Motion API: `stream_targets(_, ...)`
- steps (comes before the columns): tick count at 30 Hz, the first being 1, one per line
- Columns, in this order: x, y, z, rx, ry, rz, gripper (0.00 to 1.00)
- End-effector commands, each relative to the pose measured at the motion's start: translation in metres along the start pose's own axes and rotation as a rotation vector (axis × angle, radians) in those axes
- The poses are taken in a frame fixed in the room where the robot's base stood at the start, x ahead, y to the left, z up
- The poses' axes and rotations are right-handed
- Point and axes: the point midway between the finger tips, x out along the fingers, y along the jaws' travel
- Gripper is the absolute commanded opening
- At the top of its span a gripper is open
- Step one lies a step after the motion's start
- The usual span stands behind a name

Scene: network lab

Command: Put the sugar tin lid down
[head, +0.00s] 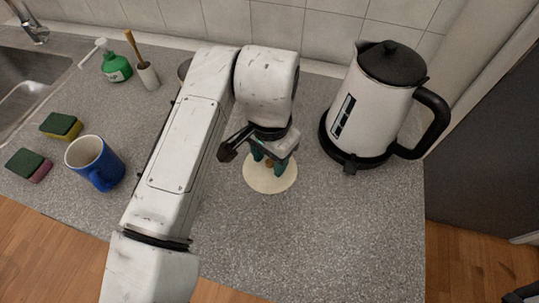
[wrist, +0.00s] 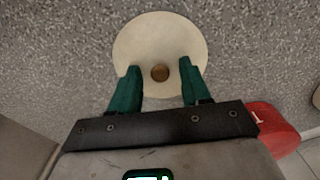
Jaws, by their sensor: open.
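The sugar tin lid is a round cream disc (head: 266,182) with a small brown knob. It appears to lie flat on the grey counter, left of the kettle. My gripper (head: 268,164) is just over the lid, fingers pointing down. In the wrist view its green fingers (wrist: 160,68) stand apart on either side of the knob, with visible gaps. The gripper is open and holds nothing. Part of the lid is hidden under the fingers.
A white kettle (head: 373,105) with a black handle stands to the right. A red object (wrist: 272,128) is partly hidden beside my gripper. A blue mug (head: 94,163), two sponges (head: 61,126) and a green soap bottle (head: 116,68) stand left. The counter in front is clear.

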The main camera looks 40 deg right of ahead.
Motion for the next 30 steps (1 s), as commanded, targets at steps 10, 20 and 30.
stream_targets(10,-0.035,-0.001,-0.001,0.002,0.001,-0.004,0.47)
stream_targets(20,-0.1,-0.001,0.0,0.001,0.0,-0.003,0.47)
stream_targets(30,-0.123,0.0,0.0,0.0,0.0,0.0,0.47)
